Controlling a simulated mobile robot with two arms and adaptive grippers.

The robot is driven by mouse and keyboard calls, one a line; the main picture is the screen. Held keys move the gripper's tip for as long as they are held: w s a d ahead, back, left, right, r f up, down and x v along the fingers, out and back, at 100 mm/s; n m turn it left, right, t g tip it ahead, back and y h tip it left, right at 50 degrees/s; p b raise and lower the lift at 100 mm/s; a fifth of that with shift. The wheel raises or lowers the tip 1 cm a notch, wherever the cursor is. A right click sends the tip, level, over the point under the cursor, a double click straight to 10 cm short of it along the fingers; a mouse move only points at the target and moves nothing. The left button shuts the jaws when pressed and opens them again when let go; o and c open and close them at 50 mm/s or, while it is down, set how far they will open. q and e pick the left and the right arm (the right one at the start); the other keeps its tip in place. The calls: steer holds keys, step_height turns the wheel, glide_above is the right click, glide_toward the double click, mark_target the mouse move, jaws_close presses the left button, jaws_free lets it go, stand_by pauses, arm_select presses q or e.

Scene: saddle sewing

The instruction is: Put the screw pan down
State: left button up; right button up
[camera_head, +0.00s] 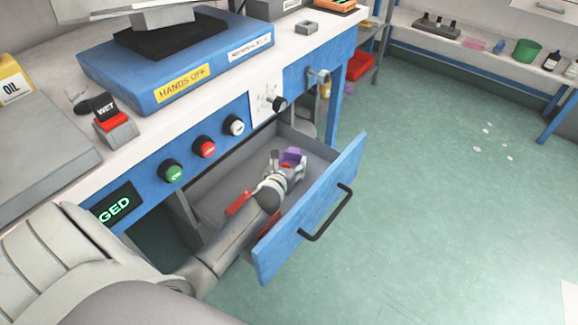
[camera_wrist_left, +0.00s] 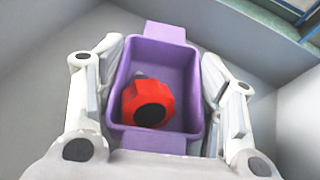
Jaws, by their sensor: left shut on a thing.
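The screw pan is a small purple tray (camera_head: 293,154) inside the open drawer (camera_head: 318,204). In the left wrist view the purple pan (camera_wrist_left: 160,56) has a tab at each end and holds a red piece with a black face (camera_wrist_left: 148,104). My left gripper (camera_head: 284,166) reaches down into the drawer, with its fingers on both sides of the pan, shut on it. The grey drawer floor shows around the pan in the wrist view; whether the pan touches it I cannot tell. My right gripper is not in view.
A red item (camera_head: 238,203) lies in the drawer beside my left arm, partly hidden. The blue bench front (camera_head: 135,178) with green, red and white knobs stands above the drawer. A blue box (camera_head: 180,75) sits on the bench. Open green floor (camera_head: 430,190) lies to the right.

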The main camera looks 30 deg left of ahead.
arm_select(q)
steer(key=shift+f, duration=0.15)
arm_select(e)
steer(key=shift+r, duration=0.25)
arm_select(q)
steer(key=o, duration=1)
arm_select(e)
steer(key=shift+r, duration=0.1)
arm_select(q)
steer(key=shift+s+r, duration=0.1)
steer(key=shift+r, duration=0.1)
steer(key=p+v, duration=0.2)
steer(key=v, duration=0.4)
steer(key=shift+s+d+r, duration=0.2)
steer(key=shift+s, duration=0.35)
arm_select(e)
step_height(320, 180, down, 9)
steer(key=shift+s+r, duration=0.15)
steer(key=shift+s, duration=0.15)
